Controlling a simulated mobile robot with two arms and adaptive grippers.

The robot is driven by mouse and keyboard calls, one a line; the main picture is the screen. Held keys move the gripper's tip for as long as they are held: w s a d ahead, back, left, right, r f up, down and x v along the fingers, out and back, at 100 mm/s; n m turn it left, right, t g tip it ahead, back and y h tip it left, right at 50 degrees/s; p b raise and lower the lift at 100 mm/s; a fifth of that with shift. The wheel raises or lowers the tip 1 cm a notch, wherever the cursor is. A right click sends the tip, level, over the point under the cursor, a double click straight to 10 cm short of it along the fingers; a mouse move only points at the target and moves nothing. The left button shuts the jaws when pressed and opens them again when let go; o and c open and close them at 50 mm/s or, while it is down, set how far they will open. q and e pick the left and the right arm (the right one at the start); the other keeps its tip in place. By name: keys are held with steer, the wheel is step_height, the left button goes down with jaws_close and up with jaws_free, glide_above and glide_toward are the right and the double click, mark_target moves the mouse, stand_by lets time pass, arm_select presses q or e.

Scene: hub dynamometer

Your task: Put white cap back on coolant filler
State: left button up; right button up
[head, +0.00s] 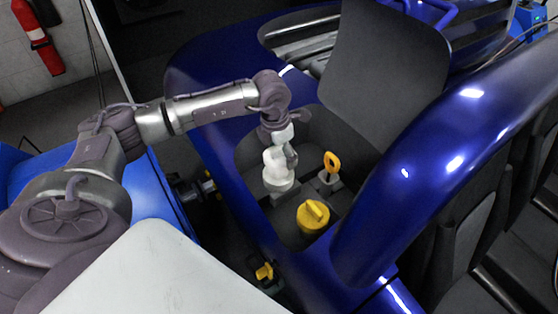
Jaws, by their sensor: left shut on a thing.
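My left gripper (284,151) is over the open bay of the blue car, just above the white coolant filler (278,182). It is shut on the white cap (270,155), which shows as a pale shape at the fingers, right at the top of the filler. The cap and filler are both white and overlap in the head view, so I cannot tell whether they touch or whether the cap is seated. The dark finger on the right side shows; the other is mostly hidden. My right gripper is not in view.
A yellow cap (313,216) and a yellow ring handle (331,163) stand close to the right of the filler. The blue bodywork (410,160) rises at the right, and a dark panel (385,70) stands behind. A fire extinguisher (38,38) hangs at the far left.

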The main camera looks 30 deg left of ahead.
mark_target(279, 163)
arm_select(q)
steer(key=shift+w+a+f, duration=0.1)
steer(key=shift+a+f, duration=0.3)
steer(key=shift+a, duration=0.15)
step_height(279, 163, down, 4)
steer(key=shift+r, duration=0.1)
steer(key=shift+f, duration=0.25)
steer(key=o, duration=1.1)
steer(key=shift+c, duration=0.2)
steer(key=shift+r, duration=0.1)
